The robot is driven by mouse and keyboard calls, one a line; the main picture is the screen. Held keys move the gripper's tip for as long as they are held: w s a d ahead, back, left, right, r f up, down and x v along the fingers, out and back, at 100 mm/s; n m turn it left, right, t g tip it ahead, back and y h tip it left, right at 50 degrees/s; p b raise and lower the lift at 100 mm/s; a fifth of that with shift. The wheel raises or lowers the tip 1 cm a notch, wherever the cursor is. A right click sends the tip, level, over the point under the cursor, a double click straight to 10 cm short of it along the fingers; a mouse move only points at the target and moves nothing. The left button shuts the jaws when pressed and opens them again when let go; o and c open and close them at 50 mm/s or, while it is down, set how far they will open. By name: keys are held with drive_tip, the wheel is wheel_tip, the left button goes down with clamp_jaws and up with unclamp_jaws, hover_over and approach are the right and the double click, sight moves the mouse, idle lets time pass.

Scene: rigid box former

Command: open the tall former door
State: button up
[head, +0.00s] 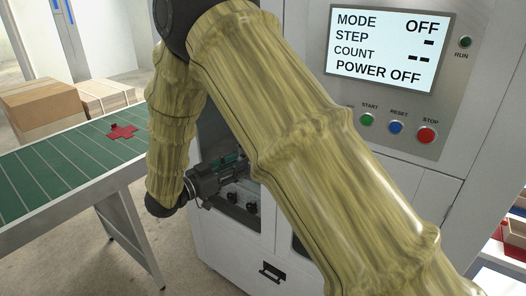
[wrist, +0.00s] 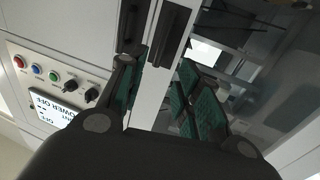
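The former (head: 295,110) is a white machine whose front is largely hidden behind my arm in the head view. A glazed door (wrist: 255,60) with a pale frame shows in the wrist view, and dark machine parts show through its pane. A dark upright handle (wrist: 174,32) is on the pale frame, and a second dark handle (wrist: 133,22) is close beside it. My gripper (wrist: 163,88) is open, its green-padded fingers spread apart just short of the handles. In the head view, my gripper (head: 238,166) is at the machine front. I cannot tell whether it touches anything.
A control panel (head: 396,75) reads MODE OFF and POWER OFF, with green, blue and red buttons below. A green conveyor (head: 62,165) with a red cross-shaped blank (head: 122,131) stands at left. Cartons (head: 42,106) are behind it. A shelf with red items (head: 516,236) is at right.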

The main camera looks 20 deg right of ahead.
drive_tip(key=p+x, duration=0.3)
drive_tip(key=x, duration=0.7)
drive_tip(key=shift+w+d+f, duration=0.1)
drive_tip(key=shift+w+d, duration=0.05)
